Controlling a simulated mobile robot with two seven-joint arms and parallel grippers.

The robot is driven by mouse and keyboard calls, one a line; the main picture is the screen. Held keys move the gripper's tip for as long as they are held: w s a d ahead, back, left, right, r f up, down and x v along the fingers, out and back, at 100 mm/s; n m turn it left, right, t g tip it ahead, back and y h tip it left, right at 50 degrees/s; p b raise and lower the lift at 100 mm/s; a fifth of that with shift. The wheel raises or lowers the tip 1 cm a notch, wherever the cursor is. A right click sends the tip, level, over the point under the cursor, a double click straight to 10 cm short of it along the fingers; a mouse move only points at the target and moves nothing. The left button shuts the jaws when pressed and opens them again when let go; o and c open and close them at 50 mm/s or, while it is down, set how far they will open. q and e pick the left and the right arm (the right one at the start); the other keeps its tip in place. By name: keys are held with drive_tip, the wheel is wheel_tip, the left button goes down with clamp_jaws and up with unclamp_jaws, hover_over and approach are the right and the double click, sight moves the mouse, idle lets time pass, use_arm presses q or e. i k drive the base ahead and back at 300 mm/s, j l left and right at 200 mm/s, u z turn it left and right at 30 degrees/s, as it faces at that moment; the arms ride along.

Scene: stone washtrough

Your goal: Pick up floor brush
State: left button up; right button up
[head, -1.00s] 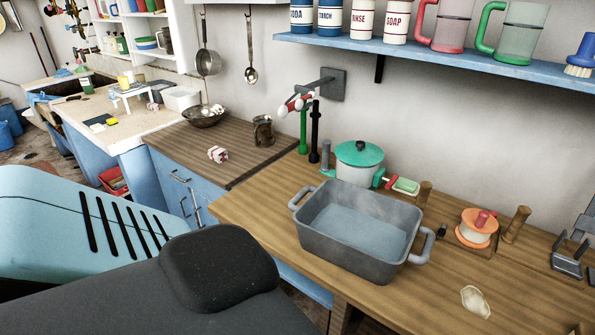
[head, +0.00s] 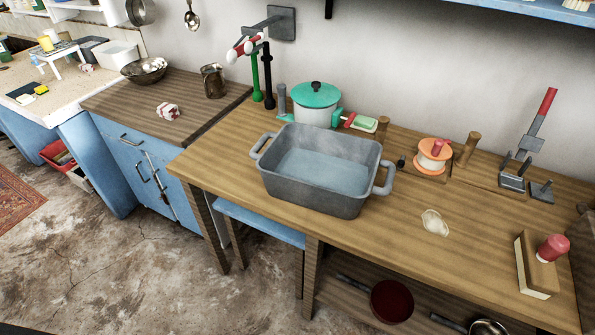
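A brush-like wooden block (head: 537,268) with a pale lower edge and a red knob sits at the right front of the wooden worktop (head: 400,235). It is the only thing here that looks like a floor brush, though its underside is hidden. It lies apart from the other things, near the worktop's front edge. Neither of my grippers is in view.
A grey two-handled tub (head: 320,170) stands mid-worktop, with a green-lidded pot (head: 315,104) behind it. A pale flat piece (head: 434,222) lies between tub and brush. A metal stand with a red handle (head: 530,140) is at the back right. Pans (head: 391,301) sit below.

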sight(538, 278)
drive_tip(key=z, duration=1.65)
